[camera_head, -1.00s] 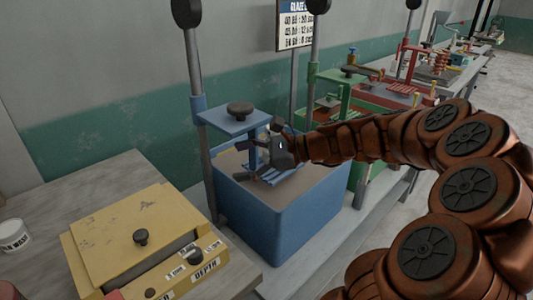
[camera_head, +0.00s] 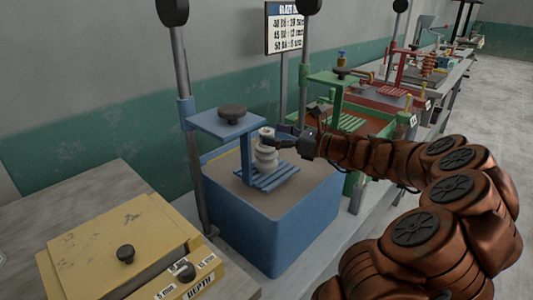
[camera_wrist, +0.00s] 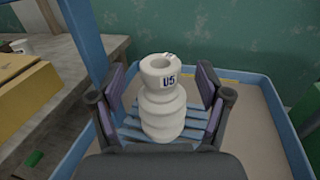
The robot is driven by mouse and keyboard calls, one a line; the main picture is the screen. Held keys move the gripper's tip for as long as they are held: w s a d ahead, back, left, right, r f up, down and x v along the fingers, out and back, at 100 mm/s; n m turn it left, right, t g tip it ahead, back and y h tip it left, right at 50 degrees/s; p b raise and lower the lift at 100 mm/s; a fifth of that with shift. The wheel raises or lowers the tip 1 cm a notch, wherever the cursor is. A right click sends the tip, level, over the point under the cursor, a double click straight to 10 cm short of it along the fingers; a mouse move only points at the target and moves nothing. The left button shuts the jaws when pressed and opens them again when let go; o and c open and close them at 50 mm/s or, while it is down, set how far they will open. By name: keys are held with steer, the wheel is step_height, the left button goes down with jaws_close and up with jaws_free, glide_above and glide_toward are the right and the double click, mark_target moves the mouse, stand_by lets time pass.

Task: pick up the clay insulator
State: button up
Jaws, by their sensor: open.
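The clay insulator (camera_head: 266,152) is a pale ribbed piece with a hole in its top. It stands upright on the blue slatted platform (camera_head: 270,178) at the blue tub (camera_head: 285,225). In the wrist view the insulator (camera_wrist: 162,100) bears the mark "U5" and sits between the two fingers of my gripper (camera_wrist: 160,105). The fingers are open, with a visible gap on each side of it. In the head view my gripper (camera_head: 285,143) reaches in from the right at the insulator's upper part.
A blue post and top plate (camera_head: 228,122) stand close left of the insulator. A yellow box marked "DEPTH" (camera_head: 120,250) is at the front left. Green (camera_head: 350,120) and red (camera_head: 400,92) stations stand beyond to the right. A sign (camera_head: 285,28) hangs behind.

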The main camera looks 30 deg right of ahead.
mark_target(267, 131)
steer(key=shift+x, duration=1.5)
steer(key=shift+r, duration=0.1)
steer(key=shift+c, duration=0.3)
jaws_close()
